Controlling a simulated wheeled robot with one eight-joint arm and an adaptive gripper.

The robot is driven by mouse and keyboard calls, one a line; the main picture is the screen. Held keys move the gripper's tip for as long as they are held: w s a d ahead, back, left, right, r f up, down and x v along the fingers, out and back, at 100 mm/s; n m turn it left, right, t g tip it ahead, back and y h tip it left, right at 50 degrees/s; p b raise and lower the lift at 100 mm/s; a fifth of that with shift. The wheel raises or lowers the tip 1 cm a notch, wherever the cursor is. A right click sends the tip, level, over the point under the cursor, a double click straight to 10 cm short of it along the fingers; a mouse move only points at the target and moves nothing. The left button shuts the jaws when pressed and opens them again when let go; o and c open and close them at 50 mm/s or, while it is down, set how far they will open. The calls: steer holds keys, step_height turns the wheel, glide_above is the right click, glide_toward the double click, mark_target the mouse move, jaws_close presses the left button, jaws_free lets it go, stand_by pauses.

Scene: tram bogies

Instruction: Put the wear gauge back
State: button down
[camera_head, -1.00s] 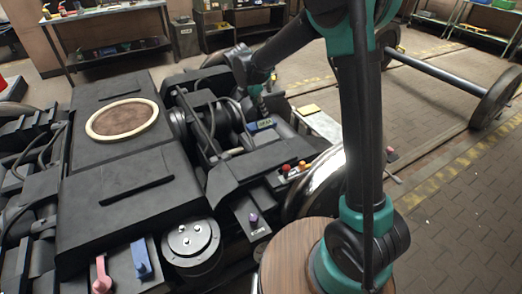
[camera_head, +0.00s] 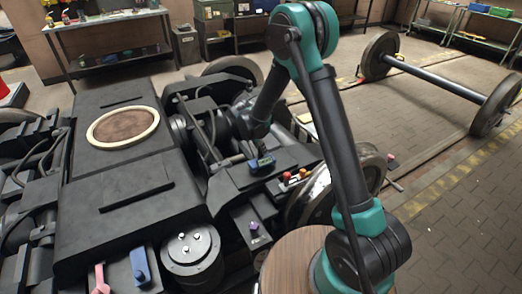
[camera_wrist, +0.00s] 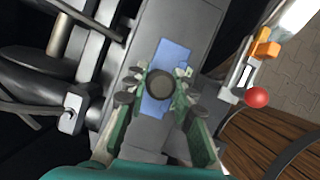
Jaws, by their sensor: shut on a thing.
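The wear gauge (camera_head: 262,164) is a small blue block with a lit greenish display, seen in the head view over the dark beam of the bogie. My gripper (camera_head: 255,151) comes down on it from above and behind. In the wrist view my green-sided gripper (camera_wrist: 162,92) is shut on the gauge, whose blue face (camera_wrist: 174,56) and dark round knob (camera_wrist: 160,82) show between the fingers. The grey beam surface (camera_wrist: 151,27) lies below. I cannot tell whether the gauge touches it.
Red and orange knobs (camera_head: 287,177) stand just right of the gauge; the red ball (camera_wrist: 257,97) is close in the wrist view. A purple knob (camera_head: 254,226) is nearer the front. A round wooden top (camera_head: 292,262) and wheel (camera_head: 374,166) lie to the right. Hoses and bars crowd the left.

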steer(key=shift+f, duration=0.45)
steer(key=c, duration=1.3)
jaws_free()
